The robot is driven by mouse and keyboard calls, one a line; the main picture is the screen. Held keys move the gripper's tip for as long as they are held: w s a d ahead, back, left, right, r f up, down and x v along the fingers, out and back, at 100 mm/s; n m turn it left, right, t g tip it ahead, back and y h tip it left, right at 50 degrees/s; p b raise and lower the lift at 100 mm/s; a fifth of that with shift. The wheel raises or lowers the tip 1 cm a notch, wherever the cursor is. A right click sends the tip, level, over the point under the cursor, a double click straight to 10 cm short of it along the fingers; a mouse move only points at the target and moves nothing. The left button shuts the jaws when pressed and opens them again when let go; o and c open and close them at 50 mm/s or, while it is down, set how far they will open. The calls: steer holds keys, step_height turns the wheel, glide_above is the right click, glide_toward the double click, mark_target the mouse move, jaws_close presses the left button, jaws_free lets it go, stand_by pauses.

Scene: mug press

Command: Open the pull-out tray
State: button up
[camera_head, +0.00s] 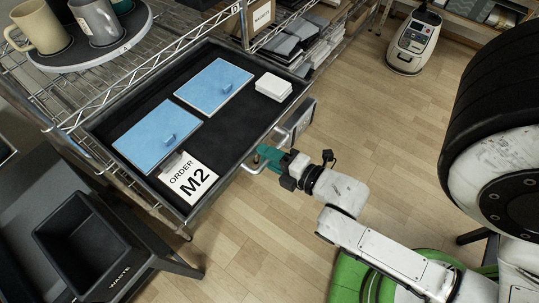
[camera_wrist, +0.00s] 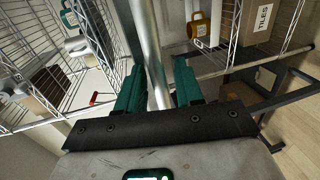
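The pull-out tray (camera_head: 232,160) is a dark, metal-rimmed tray that stands out from the wire rack in the head view. Its metal handle (camera_head: 256,167) is on the front side, facing my arm. My gripper (camera_head: 268,157) is at this handle with its green fingers. In the wrist view, the handle bar (camera_wrist: 147,40) runs between the two fingers of my gripper (camera_wrist: 158,85), which look closed on it. The exact contact is partly hidden.
The tray carries two blue panels (camera_head: 214,86), a white stack (camera_head: 273,86) and an "ORDER M2" card (camera_head: 189,178). Mugs (camera_head: 97,20) stand on a round board above. A waste bin (camera_head: 85,240) is at the lower left. Wooden floor (camera_head: 400,130) is clear beyond my arm.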

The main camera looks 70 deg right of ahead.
steer(key=p+v, duration=0.1)
steer(key=v, duration=0.6)
steer(key=shift+s, duration=0.25)
steer(key=shift+a, duration=0.15)
stand_by(0.4)
